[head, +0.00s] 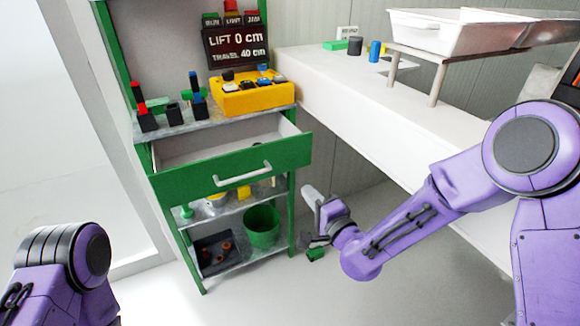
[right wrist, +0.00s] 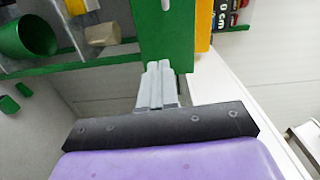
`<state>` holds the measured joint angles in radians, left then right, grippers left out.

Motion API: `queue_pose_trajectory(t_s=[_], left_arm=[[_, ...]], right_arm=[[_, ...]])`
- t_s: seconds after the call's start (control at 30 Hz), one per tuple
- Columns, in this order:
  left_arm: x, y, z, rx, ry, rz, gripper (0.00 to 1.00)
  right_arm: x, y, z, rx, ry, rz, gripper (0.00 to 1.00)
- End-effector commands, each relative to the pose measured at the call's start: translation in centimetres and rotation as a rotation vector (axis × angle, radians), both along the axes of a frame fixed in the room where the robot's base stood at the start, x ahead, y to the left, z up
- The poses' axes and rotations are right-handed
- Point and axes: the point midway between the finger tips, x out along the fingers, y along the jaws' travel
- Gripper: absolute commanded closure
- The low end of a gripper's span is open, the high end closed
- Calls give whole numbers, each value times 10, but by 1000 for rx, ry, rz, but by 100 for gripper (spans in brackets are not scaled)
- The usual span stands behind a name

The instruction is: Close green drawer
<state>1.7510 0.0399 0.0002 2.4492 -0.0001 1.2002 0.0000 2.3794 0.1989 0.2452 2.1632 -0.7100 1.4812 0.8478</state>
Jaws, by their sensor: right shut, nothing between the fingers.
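The green drawer (head: 232,172) is pulled out from the green shelf unit, with a white bar handle (head: 243,174) on its front and an empty-looking light interior. My right gripper (head: 309,192) is shut and empty, low and to the right of the drawer front in the head view. In the right wrist view, its closed fingers (right wrist: 159,72) point at the green drawer front (right wrist: 165,35), close to its end; I cannot tell whether they touch. My left arm shows at the lower left of the head view, but its gripper is out of view.
A yellow button box (head: 254,97) and small blocks stand on the shelf above the drawer. A green bucket (head: 262,226) and a dark tray (head: 215,254) sit on the bottom shelf. A white table (head: 385,115) bounds the right. Open floor lies in front.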

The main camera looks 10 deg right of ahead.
Motion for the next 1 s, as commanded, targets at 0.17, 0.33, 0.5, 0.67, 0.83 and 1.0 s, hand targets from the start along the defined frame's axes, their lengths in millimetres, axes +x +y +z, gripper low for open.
queue_pose_trajectory(t_s=[0.17,0.33,0.5,0.67,0.83,1.0], left_arm=[[-1,0,2,1,3,0,33],[-1,0,5,0,2,0,33],[-1,0,8,0,2,1,33],[-1,0,10,0,2,0,33],[-1,0,11,0,2,1,33],[-1,0,11,0,2,1,33]], right_arm=[[5,-4,1,65,18,-13,100],[33,4,1,60,16,-14,100],[69,17,0,60,17,-13,100],[101,28,0,58,18,-12,100],[123,35,-1,59,19,-11,100],[131,38,-2,59,20,-11,100]])
